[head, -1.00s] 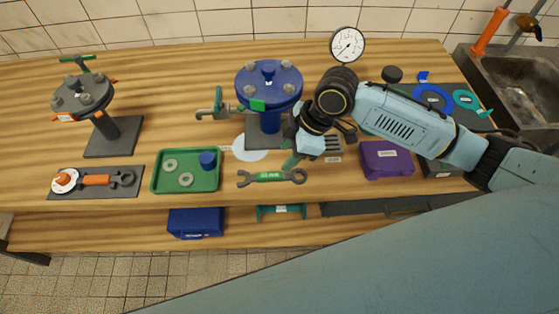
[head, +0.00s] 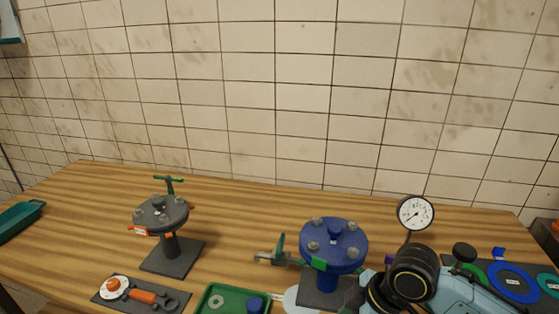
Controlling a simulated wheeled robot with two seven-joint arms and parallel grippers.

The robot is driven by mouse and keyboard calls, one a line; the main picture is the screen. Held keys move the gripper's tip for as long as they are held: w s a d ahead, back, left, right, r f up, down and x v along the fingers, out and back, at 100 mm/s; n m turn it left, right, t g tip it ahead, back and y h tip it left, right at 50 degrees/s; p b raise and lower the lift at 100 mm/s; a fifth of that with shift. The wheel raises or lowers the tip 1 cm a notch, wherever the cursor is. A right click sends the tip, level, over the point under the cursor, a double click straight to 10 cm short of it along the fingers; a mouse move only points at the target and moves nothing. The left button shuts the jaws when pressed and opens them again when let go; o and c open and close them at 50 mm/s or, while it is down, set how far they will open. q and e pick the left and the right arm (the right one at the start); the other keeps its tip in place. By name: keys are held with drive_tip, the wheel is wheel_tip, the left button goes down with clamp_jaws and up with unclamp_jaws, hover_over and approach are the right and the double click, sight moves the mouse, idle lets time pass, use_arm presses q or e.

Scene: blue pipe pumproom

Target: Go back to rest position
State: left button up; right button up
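My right arm comes in from the lower right in the head view. Its wrist (head: 405,280) is just right of the blue flange stand, and its gripper fingers are hidden or below the picture edge. My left gripper is not in view. The blue flange stand (head: 333,246) stands upright on its dark base, with bolts on top and a green-handled clamp (head: 278,254) at its left side. The grey flange stand (head: 161,215) stands to the left with a green T-handle on top.
A pressure gauge (head: 415,213) stands behind my wrist. A green tray (head: 232,298) and a dark mat with an orange-handled tool (head: 140,291) lie at the front. Coloured rings (head: 512,283) lie at right. A teal tray (head: 18,220) is at far left. The table's back is mostly clear.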

drive_tip(key=s+a+f+m+t, duration=0.2)
drive_tip(key=s+a+f+m, duration=0.15)
drive_tip(key=s, duration=0.35)
drive_tip(key=s+d+f+m+h, duration=0.2)
drive_tip(key=s+d+m+h, duration=0.2)
drive_tip(key=s+d+m, duration=0.55)
wheel_tip(320, 180, down, 28)
drive_tip(key=s+g+b, duration=0.1)
drive_tip(key=s+b, duration=0.2)
drive_tip(key=s+d+f+n+g+b, duration=0.1)
drive_tip(key=s+d+f+b, duration=0.1)
drive_tip(key=s+f, duration=1.3)
drive_tip(key=shift+d+f+h, duration=0.3)
drive_tip(key=shift+d+f, duration=0.35)
drive_tip(key=shift+f, duration=0.2)
